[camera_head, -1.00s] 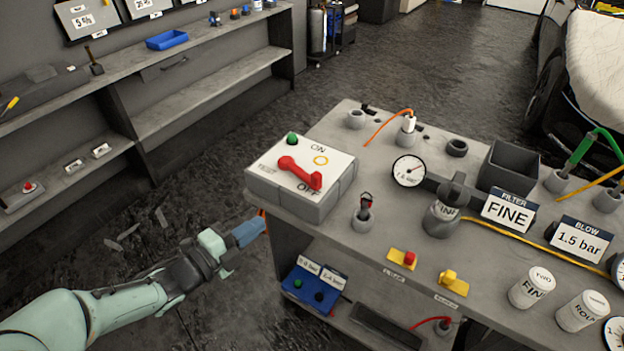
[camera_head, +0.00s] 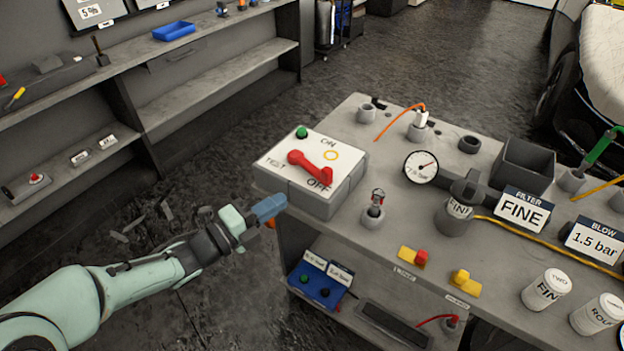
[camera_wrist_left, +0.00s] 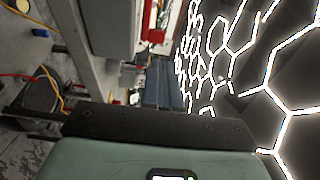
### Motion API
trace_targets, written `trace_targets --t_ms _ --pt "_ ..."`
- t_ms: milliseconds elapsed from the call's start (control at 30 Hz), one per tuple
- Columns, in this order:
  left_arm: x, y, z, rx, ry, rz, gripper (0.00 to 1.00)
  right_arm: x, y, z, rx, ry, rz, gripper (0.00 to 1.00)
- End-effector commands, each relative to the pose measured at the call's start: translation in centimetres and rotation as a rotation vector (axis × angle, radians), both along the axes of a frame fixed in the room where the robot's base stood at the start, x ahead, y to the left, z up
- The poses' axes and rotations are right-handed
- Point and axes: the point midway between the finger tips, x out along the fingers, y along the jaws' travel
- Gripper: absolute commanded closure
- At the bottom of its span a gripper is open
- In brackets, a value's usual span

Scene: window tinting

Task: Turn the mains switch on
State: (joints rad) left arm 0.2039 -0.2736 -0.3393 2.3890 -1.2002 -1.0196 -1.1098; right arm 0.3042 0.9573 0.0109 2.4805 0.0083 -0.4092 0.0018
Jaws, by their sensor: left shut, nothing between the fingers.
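The mains switch is a grey box (camera_head: 325,203) with a white top on the bench's near left corner. Its red handle (camera_head: 309,165) lies across the top, its thick end by the word OFF. ON, with a yellow ring near it, and TEST are also marked. A green button or lamp (camera_head: 302,132) sits at the far corner. My left gripper (camera_head: 270,207) is shut and empty, its blue fingers close to the box's left side; I cannot tell whether they touch. The fingers also show in the left wrist view (camera_wrist_left: 163,88). My right gripper is not in view.
A blue panel (camera_head: 320,280) stands on the lower shelf. Open floor lies between bench and wall shelves.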

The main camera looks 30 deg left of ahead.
Motion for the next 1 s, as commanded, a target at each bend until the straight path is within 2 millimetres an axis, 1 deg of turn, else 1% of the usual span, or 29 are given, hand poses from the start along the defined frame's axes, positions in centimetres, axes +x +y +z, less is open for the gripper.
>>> trace_targets --t_ms 33,100,300,400,500,700,1000 --pt "1.1 -0.5 0.0 -0.002 0.002 -0.005 1.00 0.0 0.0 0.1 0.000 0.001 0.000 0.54" --pt "2.6 -1.0 0.0 -0.001 0.003 -0.005 1.00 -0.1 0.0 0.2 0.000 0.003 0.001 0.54" --pt "6.5 -2.4 0.0 -0.002 0.002 -0.004 1.00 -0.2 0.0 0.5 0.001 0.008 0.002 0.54" --pt "7.9 -2.9 0.0 -0.001 0.000 -0.002 1.00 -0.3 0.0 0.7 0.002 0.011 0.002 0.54" --pt "8.9 -3.2 0.1 -0.001 0.000 -0.001 1.00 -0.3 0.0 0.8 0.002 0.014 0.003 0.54" --pt "9.7 -3.5 0.0 0.000 0.000 0.001 1.00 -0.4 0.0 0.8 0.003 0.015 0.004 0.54" --pt "9.7 -3.5 0.0 0.000 0.000 0.001 1.00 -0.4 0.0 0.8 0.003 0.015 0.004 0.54"
